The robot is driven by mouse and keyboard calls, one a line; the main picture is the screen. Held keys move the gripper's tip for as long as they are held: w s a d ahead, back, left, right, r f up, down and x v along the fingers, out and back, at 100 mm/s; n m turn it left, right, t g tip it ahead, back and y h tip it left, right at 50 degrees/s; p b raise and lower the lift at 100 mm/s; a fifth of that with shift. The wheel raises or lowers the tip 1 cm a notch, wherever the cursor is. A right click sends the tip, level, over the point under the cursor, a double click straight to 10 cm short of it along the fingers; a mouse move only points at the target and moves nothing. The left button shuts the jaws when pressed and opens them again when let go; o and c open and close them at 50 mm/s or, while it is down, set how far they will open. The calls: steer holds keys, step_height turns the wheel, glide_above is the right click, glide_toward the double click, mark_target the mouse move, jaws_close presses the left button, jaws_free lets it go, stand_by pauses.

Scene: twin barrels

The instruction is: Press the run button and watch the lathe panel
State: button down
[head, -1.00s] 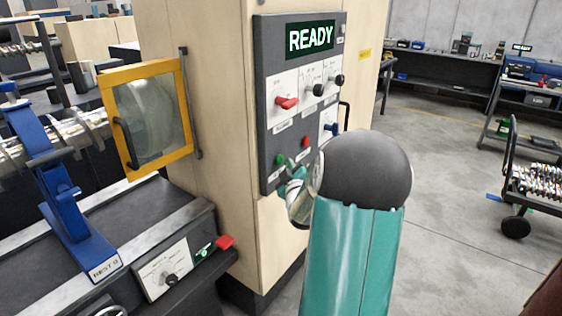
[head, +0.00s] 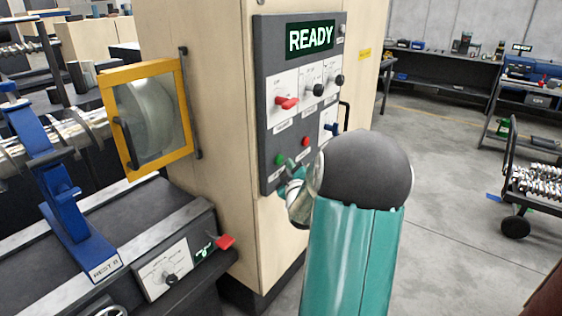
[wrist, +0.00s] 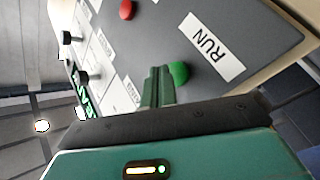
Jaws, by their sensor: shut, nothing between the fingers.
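The grey lathe panel (head: 300,105) is on the front of a wooden cabinet, and its display (head: 310,38) reads READY in the head view. The green run button (head: 280,159) is low on the panel. In the wrist view the same green button (wrist: 178,72) sits beside a label reading RUN. My gripper (wrist: 157,75) is shut and empty, its fingertips just beside the green button; whether they touch it I cannot tell. In the head view my gripper (head: 290,178) is small and partly hidden behind my arm, just below the button.
A red button (head: 305,141) sits right of the green one, with a red lever (head: 287,102) and black knobs above. A yellow-framed guard (head: 150,120) and the lathe bed (head: 110,230) are at left. A cart (head: 535,180) stands at right; the floor between is open.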

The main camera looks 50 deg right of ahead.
steer(key=shift+w, duration=0.15)
steer(key=shift+w, duration=0.25)
